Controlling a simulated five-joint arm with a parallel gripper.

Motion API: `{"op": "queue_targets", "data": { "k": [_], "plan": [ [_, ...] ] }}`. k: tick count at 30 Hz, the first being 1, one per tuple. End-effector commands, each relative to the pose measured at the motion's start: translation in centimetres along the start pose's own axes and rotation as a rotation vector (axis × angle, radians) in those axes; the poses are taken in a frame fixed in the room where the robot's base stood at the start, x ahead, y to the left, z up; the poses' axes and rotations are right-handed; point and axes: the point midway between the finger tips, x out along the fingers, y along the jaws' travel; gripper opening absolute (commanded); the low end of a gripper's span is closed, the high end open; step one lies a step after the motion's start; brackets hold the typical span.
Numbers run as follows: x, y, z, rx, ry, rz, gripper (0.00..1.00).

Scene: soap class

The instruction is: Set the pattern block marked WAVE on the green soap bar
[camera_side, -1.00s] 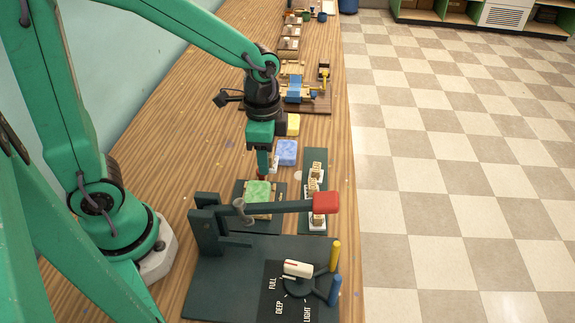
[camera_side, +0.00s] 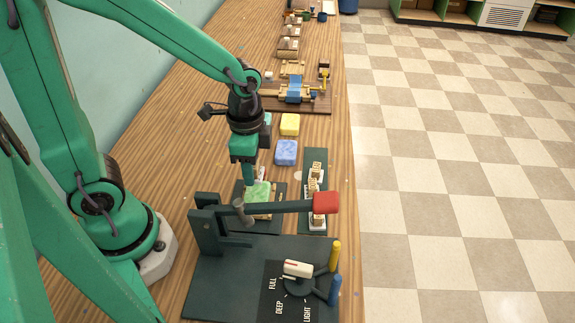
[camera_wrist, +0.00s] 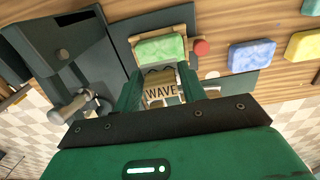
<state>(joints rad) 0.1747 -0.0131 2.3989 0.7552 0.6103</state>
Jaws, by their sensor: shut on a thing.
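The block marked WAVE (camera_wrist: 160,93) is held between the two fingers of my gripper (camera_wrist: 160,90), its lettered face towards the wrist camera. The mottled green soap bar (camera_wrist: 161,48) lies in a wooden holder just beyond the block in the wrist view. In the side view my gripper (camera_side: 248,186) points down at the left part of the green soap bar (camera_side: 260,192). The block cannot be made out in the side view. Whether the block touches the soap cannot be told.
A dark press with a red-ended lever (camera_side: 325,203) stands in front of the soap, its arm passing close by. A dark rack (camera_side: 314,157) with several blocks is at the right. Blue (camera_side: 286,152) and yellow (camera_side: 289,125) soap bars lie behind.

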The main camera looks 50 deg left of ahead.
Motion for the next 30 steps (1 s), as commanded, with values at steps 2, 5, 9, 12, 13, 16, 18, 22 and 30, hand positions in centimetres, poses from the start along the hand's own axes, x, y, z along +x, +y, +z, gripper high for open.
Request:
{"op": "queue_targets", "data": {
  "k": [2, 5, 9, 12, 13, 16, 18, 22, 30],
  "plan": [
    [0.6, 0.1, 0.1, 0.0, -0.003, 0.002, 0.19],
    [1.3, 0.0, 0.0, 0.0, -0.002, 0.001, 0.19],
    [2.3, 0.0, 0.0, 0.0, -0.002, 0.001, 0.19],
    [2.9, 0.0, 0.0, 0.0, -0.002, 0.001, 0.19],
    [3.1, 0.0, 0.0, 0.0, -0.002, 0.002, 0.19],
    [3.6, 0.0, 0.0, 0.0, -0.001, 0.001, 0.19],
    [3.9, 0.0, 0.0, 0.0, -0.002, 0.001, 0.19],
    [4.1, 0.0, 0.0, 0.0, -0.001, 0.001, 0.19],
    [4.2, 0.0, 0.0, 0.0, 0.0, 0.0, 0.19]
  ]
}}
